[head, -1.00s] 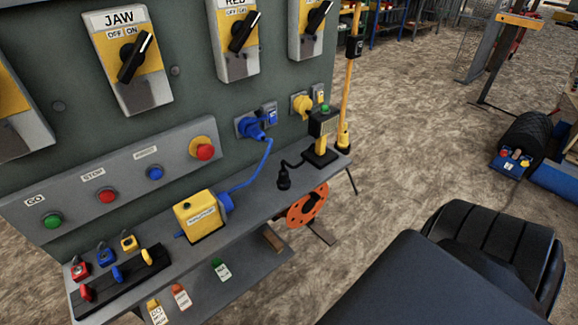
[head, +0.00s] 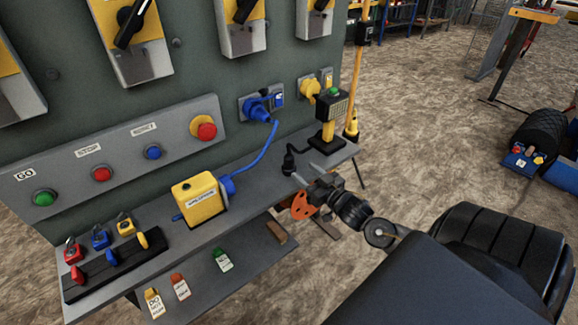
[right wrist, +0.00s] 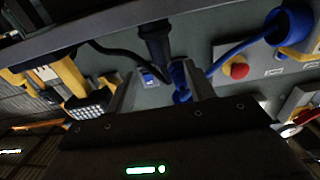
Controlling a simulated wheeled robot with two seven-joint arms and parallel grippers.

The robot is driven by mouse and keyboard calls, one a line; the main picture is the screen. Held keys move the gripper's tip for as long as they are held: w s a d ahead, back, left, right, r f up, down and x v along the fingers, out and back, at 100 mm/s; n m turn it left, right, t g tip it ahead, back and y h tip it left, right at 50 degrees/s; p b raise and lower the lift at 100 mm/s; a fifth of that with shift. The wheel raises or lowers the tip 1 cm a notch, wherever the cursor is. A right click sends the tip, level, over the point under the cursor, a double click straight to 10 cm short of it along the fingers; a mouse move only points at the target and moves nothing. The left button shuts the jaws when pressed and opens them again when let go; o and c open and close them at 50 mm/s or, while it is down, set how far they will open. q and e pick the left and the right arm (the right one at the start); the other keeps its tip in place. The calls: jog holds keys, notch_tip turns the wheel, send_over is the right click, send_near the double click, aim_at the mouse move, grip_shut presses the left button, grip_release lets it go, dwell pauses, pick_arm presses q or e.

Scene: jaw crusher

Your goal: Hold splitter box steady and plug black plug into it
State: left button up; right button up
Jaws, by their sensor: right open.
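The yellow splitter box (head: 198,200) stands on the grey shelf, with a blue cable plugged into its right side. The black plug (head: 288,163) sits near the shelf's front edge, right of the box. Its black cable leads toward the yellow stand with a green button. My right gripper (head: 306,182) is open, just in front of and slightly below the black plug. In the right wrist view the black plug (right wrist: 156,42) shows beyond the open fingers (right wrist: 162,85), not gripped. My left gripper is not in view.
The yellow pendant stand (head: 331,122) is close behind the black plug. The grey shelf (head: 245,187) is clear between box and plug. A padlock rack (head: 110,262) stands left of the box. An orange disc (head: 301,208) shows below the shelf edge.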

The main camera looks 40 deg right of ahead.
aim_at(286, 154)
jog(key=w, duration=0.5)
jog(key=shift+d, duration=0.1)
jog(key=shift+w, duration=0.3)
jog(key=shift+w+r, duration=0.1)
jog(key=shift+w, duration=0.25)
jog(key=w, duration=0.3)
jog(key=shift+w+p, duration=0.3)
jog(key=shift+w, duration=0.35)
jog(key=c, duration=1.1)
jog(key=shift+r, duration=0.65)
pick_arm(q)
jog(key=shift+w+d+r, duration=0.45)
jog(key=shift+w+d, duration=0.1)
pick_arm(e)
jog(key=shift+s+a+r, duration=1.2)
jog(key=shift+s+r, duration=0.75)
jog(key=shift+s, duration=0.05)
jog(key=shift+s+a+r, duration=1.25)
jog(key=shift+s+r, duration=0.65)
jog(key=shift+s, duration=0.1)
jog(key=shift+s+a+r, duration=1.2)
jog(key=shift+s+r, duration=0.75)
jog(key=shift+s, duration=0.05)
